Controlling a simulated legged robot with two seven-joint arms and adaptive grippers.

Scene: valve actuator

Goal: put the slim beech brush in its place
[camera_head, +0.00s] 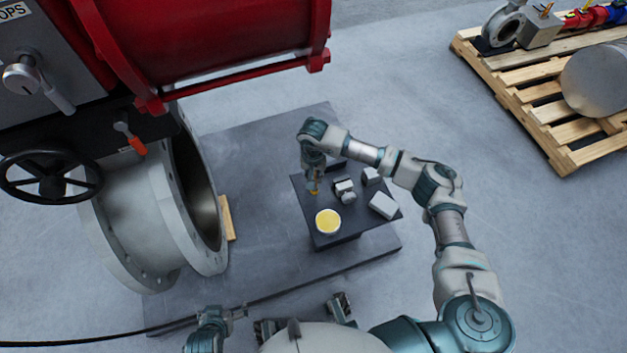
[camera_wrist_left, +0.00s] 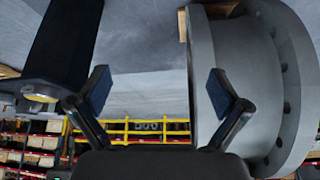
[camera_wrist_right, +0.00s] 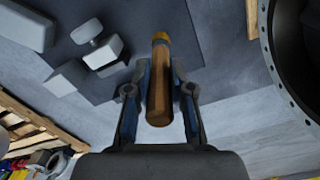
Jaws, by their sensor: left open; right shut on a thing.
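The slim beech brush (camera_wrist_right: 159,85) is a brown wooden rod with a yellow end, seen in the right wrist view between the fingers of my right gripper (camera_wrist_right: 159,95). That gripper is shut on it. In the head view my right gripper (camera_head: 313,187) is over the left edge of the small dark table (camera_head: 338,232), with the brush's yellow tip (camera_head: 314,193) just showing below it. My left gripper (camera_head: 237,312) is open and empty at the bottom left; its spread fingers show in the left wrist view (camera_wrist_left: 160,95). I cannot tell whether the brush touches the table.
A round container with yellow contents (camera_head: 328,221), a grey block (camera_head: 383,205) and other small grey pieces (camera_head: 345,190) are on the table. The large flanged pipe (camera_head: 150,225) stands to the left, with a handwheel (camera_head: 48,176). A wooden pallet (camera_head: 560,110) lies at upper right.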

